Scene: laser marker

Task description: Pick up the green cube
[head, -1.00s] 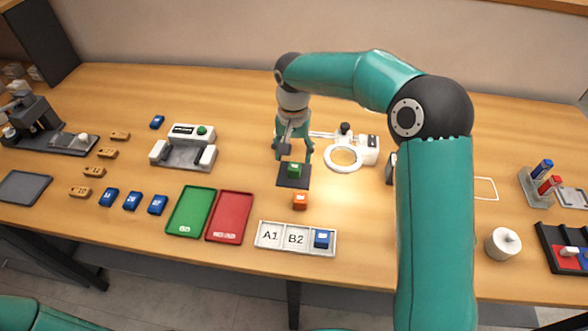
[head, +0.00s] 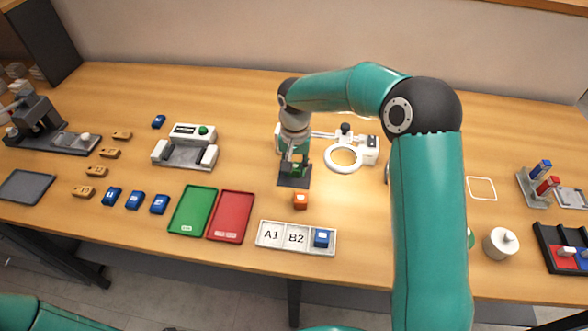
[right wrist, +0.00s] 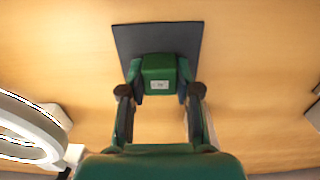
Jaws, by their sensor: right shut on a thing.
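The green cube (right wrist: 159,75) sits on a dark square mat (right wrist: 158,38) in the right wrist view, with a small white label on its face. My right gripper (right wrist: 160,88) has a finger on each side of the cube and is shut on it. In the head view, my right gripper (head: 297,163) reaches down over the mat (head: 293,181); the cube (head: 297,170) is partly hidden by it. I cannot tell whether the cube is lifted off the mat. My left gripper is not in view.
An orange cube (head: 300,201) stands just in front of the mat. A ring magnifier (head: 344,159) stands close on the right. A white tray (head: 283,238) marked A1 and B2 holds a blue cube (head: 322,238). Green (head: 190,208) and red (head: 231,216) trays lie left.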

